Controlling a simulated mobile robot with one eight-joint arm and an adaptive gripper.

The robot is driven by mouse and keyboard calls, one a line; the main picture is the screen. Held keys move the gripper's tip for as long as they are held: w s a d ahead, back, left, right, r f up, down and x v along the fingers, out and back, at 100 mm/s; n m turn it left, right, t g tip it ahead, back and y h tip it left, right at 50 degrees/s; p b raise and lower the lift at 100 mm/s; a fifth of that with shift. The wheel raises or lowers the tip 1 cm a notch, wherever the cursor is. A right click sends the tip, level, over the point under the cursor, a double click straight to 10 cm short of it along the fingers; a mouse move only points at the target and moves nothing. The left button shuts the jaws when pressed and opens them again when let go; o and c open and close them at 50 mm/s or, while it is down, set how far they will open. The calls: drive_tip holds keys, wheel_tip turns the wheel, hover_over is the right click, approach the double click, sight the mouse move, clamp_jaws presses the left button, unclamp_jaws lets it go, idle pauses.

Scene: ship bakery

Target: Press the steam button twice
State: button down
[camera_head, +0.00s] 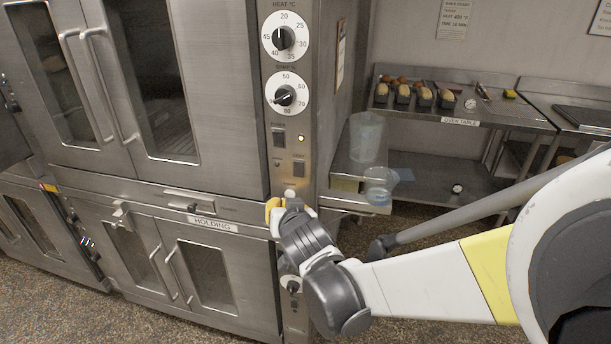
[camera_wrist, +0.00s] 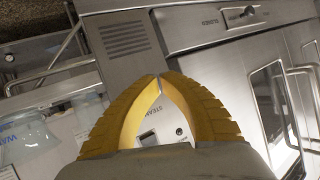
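The oven's steel control panel (camera_head: 303,105) is upright in the middle of the head view. My gripper (camera_head: 279,206) is at its lower part, with yellow fingers close to the panel front. A small pale round piece (camera_head: 290,193) shows just above the fingers; I cannot tell if it is the steam button. In the wrist view, the fingers of my gripper (camera_wrist: 160,77) meet at the tips with nothing between them. Contact with the panel cannot be told.
Two dials (camera_head: 284,38) and a power switch (camera_head: 279,137) are higher on the panel, beside a glowing lamp (camera_head: 301,138). The holding cabinet (camera_head: 215,250) is below left. A clear jug (camera_head: 367,137) and a clear measuring cup (camera_head: 378,186) stand to the right, near the steel table (camera_head: 520,112).

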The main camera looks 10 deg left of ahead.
drive_tip(key=shift+w, duration=0.1)
idle(0.5)
drive_tip(key=shift+w, duration=0.35)
drive_tip(key=shift+w, duration=0.35)
idle(0.5)
drive_tip(key=shift+s, duration=0.8)
drive_tip(key=shift+s+a, duration=0.2)
drive_tip(key=shift+s, duration=2.3)
